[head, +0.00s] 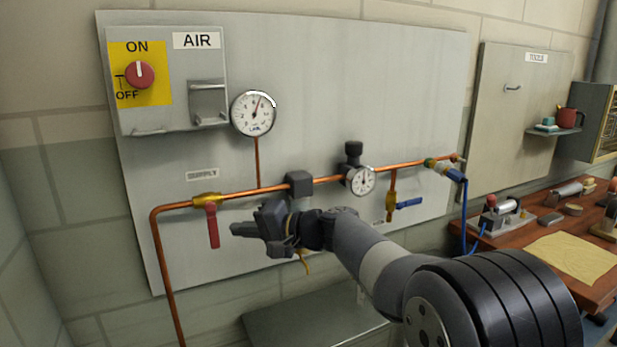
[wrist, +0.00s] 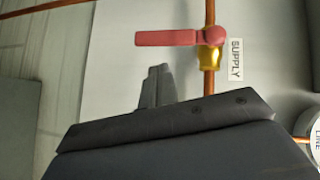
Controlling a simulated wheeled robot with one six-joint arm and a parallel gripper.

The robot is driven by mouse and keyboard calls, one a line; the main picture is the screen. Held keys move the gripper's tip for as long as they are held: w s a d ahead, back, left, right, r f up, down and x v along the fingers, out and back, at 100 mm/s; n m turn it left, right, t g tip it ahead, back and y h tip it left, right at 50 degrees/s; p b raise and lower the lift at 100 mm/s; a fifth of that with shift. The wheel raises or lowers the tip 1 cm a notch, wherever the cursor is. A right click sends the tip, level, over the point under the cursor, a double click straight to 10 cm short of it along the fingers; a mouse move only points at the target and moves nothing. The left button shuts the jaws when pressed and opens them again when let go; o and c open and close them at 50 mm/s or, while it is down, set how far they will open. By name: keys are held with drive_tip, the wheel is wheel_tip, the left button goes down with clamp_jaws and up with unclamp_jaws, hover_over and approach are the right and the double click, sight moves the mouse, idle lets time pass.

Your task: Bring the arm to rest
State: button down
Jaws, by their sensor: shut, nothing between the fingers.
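My gripper (head: 240,229) is shut and empty in the head view, in front of the grey panel and just right of the red supply valve handle (head: 213,226). In the wrist view the closed fingers (wrist: 154,86) point up toward the red handle (wrist: 168,38), with a visible gap in the picture. The handle hangs straight down from its brass valve body (head: 206,199) on the copper pipe, crosswise to the pipe. My arm reaches in from the lower right and hides a lower part of the panel.
The panel (head: 320,90) carries a red ON/OFF knob (head: 140,75), a large gauge (head: 254,113), a small gauge (head: 361,180) and a blue-handled valve (head: 408,203). A wooden bench (head: 520,263) with tools and a yellow cloth (head: 574,257) stands right. A grey surface (head: 310,322) lies below.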

drive_tip(key=h+p, duration=0.1)
drive_tip(key=p, duration=0.2)
drive_tip(key=d+r+n+h+p, duration=0.1)
drive_tip(key=p, duration=0.2)
drive_tip(key=r+n+p, duration=0.1)
drive_tip(key=p, duration=0.2)
drive_tip(key=shift+w+d+r+h, duration=0.15)
drive_tip(key=shift+w+r+h, duration=0.15)
drive_tip(key=shift+h, duration=0.1)
drive_tip(key=shift+p, duration=0.45)
drive_tip(key=shift+d+f, duration=0.15)
